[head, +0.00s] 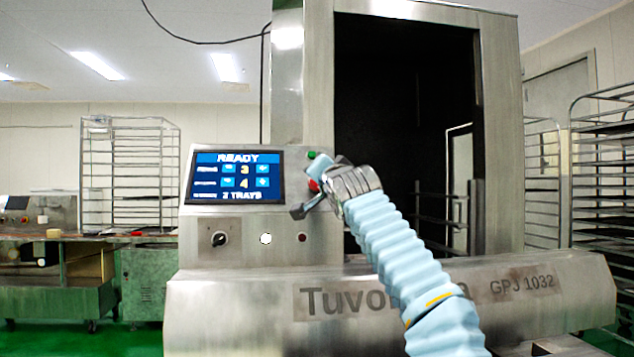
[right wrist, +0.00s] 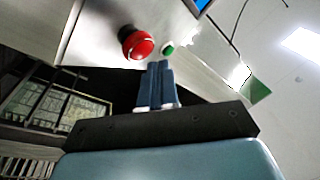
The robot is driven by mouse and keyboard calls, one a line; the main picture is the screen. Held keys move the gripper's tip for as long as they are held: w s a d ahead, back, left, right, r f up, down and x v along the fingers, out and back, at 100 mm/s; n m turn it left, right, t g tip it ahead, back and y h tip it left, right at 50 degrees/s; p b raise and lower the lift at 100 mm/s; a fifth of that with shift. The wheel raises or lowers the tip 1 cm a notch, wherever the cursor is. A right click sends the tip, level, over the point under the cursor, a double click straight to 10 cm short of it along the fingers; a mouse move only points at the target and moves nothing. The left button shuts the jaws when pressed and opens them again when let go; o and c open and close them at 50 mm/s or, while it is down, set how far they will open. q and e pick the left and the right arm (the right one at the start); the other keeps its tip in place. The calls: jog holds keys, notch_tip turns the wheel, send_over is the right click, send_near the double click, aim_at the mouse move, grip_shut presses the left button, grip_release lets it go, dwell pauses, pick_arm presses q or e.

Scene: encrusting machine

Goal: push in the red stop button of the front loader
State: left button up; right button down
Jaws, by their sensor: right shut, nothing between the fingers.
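The red stop button (head: 314,186) is on the machine's front panel, right of the screen, partly hidden by my right gripper (head: 319,166). In the right wrist view the red button (right wrist: 138,45) stands out from a pale metal panel as a round mushroom head. My right gripper (right wrist: 160,66) is shut and empty, its two fingers side by side. Its tips appear just below and right of the red button, near the green button (right wrist: 168,48). I cannot tell how far the tips are from the panel. My left gripper is out of view.
The green button (head: 311,155) sits above the red one. A lit screen (head: 237,177) reads READY, with a knob (head: 219,239) below. The dark machine opening (head: 400,120) lies to the right. Tray racks (head: 130,175) stand behind at left and right.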

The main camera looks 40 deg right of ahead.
jog(key=shift+w+f, duration=0.1)
dwell(0.6)
jog(key=shift+w+d+f, duration=0.15)
jog(key=shift+w, duration=0.1)
jog(key=shift+w+d+f, duration=0.2)
jog(key=shift+w+f, duration=0.1)
dwell(0.9)
jog(key=shift+s+r, duration=0.1)
jog(key=shift+s+a+r, duration=0.35)
jog(key=shift+s+r, duration=0.1)
jog(key=shift+s, duration=0.05)
jog(key=s+a+r, duration=0.2)
jog(key=s+r, duration=0.1)
jog(key=shift+s, duration=0.3)
dwell(0.4)
jog(key=shift+f, duration=0.1)
dwell(0.3)
